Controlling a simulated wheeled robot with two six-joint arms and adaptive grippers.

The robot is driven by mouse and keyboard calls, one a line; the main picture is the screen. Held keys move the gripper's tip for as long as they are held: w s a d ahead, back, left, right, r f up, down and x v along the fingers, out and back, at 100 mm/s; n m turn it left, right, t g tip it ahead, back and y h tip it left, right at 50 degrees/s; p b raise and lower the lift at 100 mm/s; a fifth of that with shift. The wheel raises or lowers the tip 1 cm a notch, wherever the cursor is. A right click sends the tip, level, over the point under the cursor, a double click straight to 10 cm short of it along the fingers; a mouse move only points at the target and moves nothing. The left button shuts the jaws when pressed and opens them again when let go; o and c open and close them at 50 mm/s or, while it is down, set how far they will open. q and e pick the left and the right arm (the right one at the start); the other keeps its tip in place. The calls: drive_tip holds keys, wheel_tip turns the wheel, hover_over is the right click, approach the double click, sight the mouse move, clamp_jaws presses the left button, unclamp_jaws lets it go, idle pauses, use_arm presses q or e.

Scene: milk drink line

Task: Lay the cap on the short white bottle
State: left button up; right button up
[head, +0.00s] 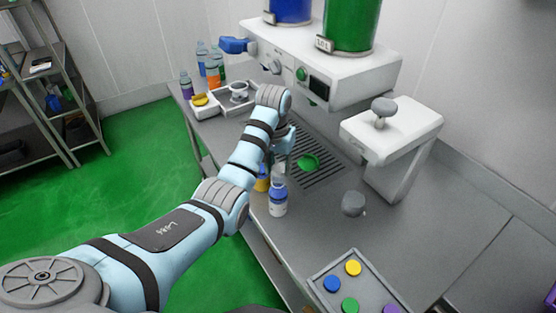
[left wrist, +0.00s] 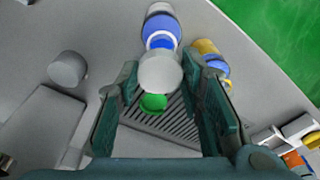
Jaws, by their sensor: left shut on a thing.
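The short white bottle (head: 278,206) with a blue band stands upright near the front edge of the counter. In the left wrist view the bottle (left wrist: 162,26) is beyond my fingers, at the top of the picture. My left gripper (head: 281,152) is above and just behind the bottle in the head view. In the left wrist view its fingers (left wrist: 163,95) are shut on a pale round cap (left wrist: 160,72). The cap overlaps the bottle's top in that view; I cannot tell whether they touch. My right gripper is in neither view.
A yellow bottle (head: 262,182) stands close beside the white one. A green round piece (head: 308,161) lies over the drain grate.

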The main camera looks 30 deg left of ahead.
use_arm(q)
drive_tip(key=shift+a+f, duration=0.1)
drive_tip(key=shift+f, duration=0.5)
drive_tip(key=shift+s+a+f, duration=0.1)
drive_tip(key=shift+f, duration=1.05)
drive_tip(key=o, duration=0.8)
drive_tip(key=shift+o, duration=0.2)
